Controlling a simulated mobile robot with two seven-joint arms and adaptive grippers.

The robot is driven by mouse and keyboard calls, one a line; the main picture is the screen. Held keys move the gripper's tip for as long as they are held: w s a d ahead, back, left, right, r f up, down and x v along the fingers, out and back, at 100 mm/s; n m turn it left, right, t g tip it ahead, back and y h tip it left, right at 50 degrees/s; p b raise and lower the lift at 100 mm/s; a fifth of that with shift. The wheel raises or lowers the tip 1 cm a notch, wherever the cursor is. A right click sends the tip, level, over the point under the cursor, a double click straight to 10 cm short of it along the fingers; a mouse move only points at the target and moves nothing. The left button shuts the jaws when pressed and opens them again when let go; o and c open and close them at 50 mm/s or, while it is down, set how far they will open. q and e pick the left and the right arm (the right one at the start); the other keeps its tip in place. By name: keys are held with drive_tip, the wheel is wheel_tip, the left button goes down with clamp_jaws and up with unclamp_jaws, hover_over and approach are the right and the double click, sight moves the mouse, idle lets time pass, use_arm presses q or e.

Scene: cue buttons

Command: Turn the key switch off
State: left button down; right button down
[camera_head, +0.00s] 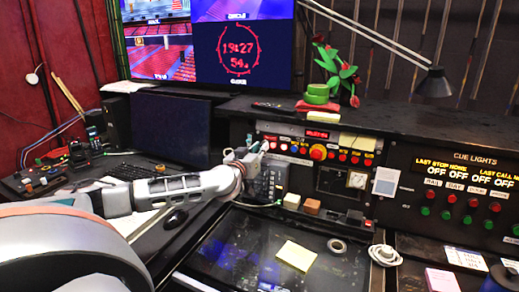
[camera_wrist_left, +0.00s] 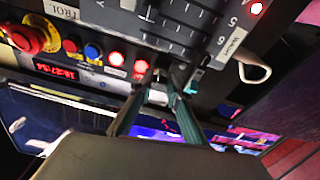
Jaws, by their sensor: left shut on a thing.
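My left gripper (camera_head: 260,148) reaches in from the left to the left end of the upright control panel (camera_head: 345,180). In the left wrist view its two fingers (camera_wrist_left: 163,76) come close together at the panel face, shut on a small part beside the lit red buttons. I take that part to be the key switch; the fingers hide most of it, and I cannot read its position. A pale metallic piece (camera_wrist_left: 157,96) shows between the fingers. My right gripper is in neither view.
A red mushroom knob (camera_head: 318,152) and several small buttons sit right of the gripper. A monitor (camera_head: 243,53) stands behind. The glossy desk screen (camera_head: 240,262) carries a yellow note (camera_head: 296,256).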

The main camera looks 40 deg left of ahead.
use_arm(q)
drive_tip(key=n, duration=0.5)
drive_tip(key=shift+d+y, duration=0.1)
drive_tip(key=shift+y, duration=0.3)
drive_tip(key=n+g, duration=0.1)
drive_tip(key=n, duration=0.5)
drive_tip(key=n+g, duration=0.1)
drive_tip(key=n, duration=0.1)
drive_tip(key=shift+w+d+r+n+y, duration=0.1)
drive_tip(key=shift+r+n+y, duration=0.05)
drive_tip(key=shift+n+y, duration=0.2)
drive_tip(key=shift+r+n, duration=0.1)
drive_tip(key=shift+n, duration=1.85)
drive_tip(key=c, duration=1.9)
unclamp_jaws()
